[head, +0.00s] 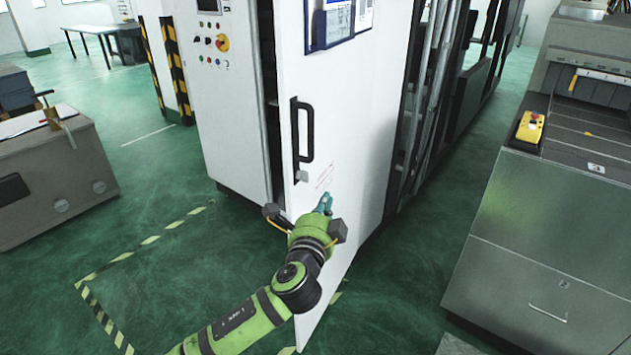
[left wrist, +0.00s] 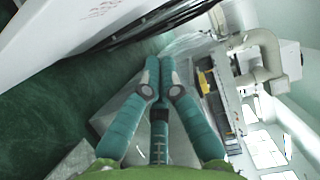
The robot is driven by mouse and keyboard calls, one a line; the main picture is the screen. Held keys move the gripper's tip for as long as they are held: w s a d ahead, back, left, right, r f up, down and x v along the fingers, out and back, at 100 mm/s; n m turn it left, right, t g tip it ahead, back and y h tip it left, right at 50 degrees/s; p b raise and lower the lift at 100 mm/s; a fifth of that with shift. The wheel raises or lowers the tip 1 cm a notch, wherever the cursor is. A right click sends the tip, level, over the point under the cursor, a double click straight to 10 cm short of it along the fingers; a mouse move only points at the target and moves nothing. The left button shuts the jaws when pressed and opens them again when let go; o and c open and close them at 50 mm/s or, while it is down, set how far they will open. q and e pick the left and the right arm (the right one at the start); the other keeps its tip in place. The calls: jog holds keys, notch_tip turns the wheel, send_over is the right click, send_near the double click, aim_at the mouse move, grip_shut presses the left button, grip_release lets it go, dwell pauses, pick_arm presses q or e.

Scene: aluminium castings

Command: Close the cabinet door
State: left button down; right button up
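The cabinet door (head: 350,130) is a tall white panel with a black handle (head: 306,130) near its left edge. It stands open at an angle, with the dark cabinet frame (head: 432,90) showing beyond its right edge. My left gripper (head: 325,203) is in front of the lower door, below and right of the handle. In the left wrist view its teal fingers (left wrist: 160,65) come together at the tips with nothing seen between them. The door shows there as a white surface (left wrist: 50,35) at upper left. Contact with the door cannot be told. My right gripper is not in view.
A white control cabinet (head: 222,100) with buttons stands left of the door. A grey machine (head: 545,230) with a yellow button box (head: 530,127) stands at right. A grey bench (head: 60,180) is at left. Green floor (head: 410,270) is clear between door and machine.

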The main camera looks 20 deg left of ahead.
pick_arm(q)
jog(key=w+a+p, duration=0.2)
jog(key=w+a, duration=0.2)
jog(key=w, duration=0.2)
jog(key=shift+w+a+p, duration=0.15)
jog(key=shift+w+p, duration=0.05)
jog(key=shift+p, duration=0.1)
